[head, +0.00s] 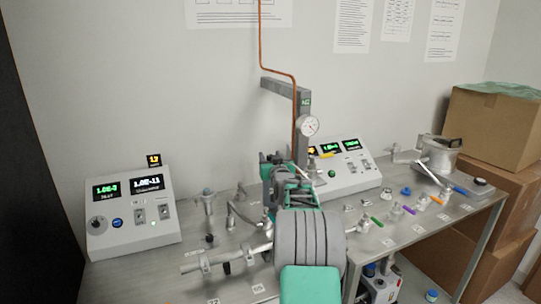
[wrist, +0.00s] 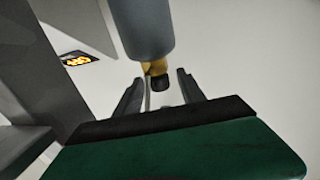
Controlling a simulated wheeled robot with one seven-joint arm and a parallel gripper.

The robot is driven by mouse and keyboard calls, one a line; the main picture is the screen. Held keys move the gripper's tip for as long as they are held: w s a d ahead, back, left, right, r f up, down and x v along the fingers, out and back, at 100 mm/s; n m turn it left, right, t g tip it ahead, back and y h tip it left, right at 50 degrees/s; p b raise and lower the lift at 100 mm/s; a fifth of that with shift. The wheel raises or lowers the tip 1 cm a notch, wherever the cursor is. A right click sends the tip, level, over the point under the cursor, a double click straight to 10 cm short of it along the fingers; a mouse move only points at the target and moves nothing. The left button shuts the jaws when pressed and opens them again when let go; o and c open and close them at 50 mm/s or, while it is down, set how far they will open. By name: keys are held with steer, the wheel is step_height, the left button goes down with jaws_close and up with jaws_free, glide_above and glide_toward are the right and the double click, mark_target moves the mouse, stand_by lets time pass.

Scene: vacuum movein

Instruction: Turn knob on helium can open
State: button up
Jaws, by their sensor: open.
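In the wrist view a grey cylinder, apparently the helium can (wrist: 142,27), comes in from the top edge. A brass-coloured neck (wrist: 154,66) shows at its lower end, with a small black knob (wrist: 160,84) on it. My gripper (wrist: 159,92) is open, with one dark finger on each side of the knob. The knob appears in the gap between the fingers, with space visible on both sides. I cannot tell its exact depth relative to the fingertips. In the head view my own arm covers the middle of the bench, and I cannot make out the can or knob clearly there.
A control box (head: 133,215) with two displays stands at the left of the metal bench (head: 405,243). Another control box (head: 345,168), a round gauge (head: 308,126) and a copper pipe (head: 262,40) are near my arm. Small fittings lie at right, beside cardboard boxes (head: 500,125).

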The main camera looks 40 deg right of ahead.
steer(key=shift+w, duration=0.2)
steer(key=shift+c, duration=0.5)
jaws_close()
